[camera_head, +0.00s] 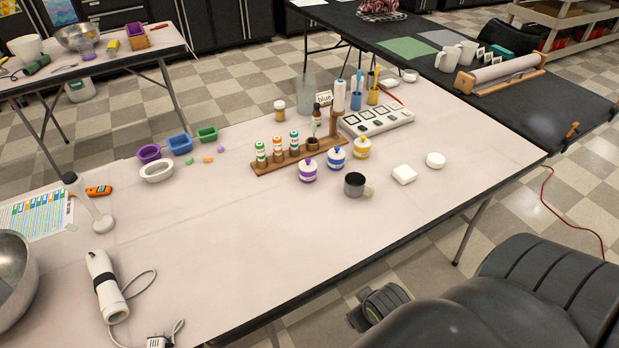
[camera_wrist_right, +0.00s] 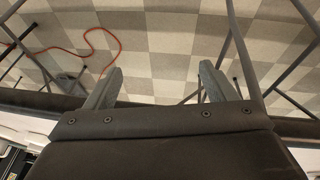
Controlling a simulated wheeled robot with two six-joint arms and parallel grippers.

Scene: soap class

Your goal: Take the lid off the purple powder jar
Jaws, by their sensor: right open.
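The purple powder jar (camera_head: 308,175) stands upright on the pale table in the head view. It is a small white jar with a purple band, and its lid with a purple knob (camera_head: 307,162) sits on top. My right gripper (camera_wrist_right: 160,68) shows in its wrist view with its two grey fingers wide apart and nothing between them. That view shows checkered floor beyond the fingers and no jar. My left gripper is not in view.
A blue jar (camera_head: 336,159) and a yellow jar (camera_head: 361,149) stand right of the purple one. The table's front middle (camera_head: 250,235) is clear.

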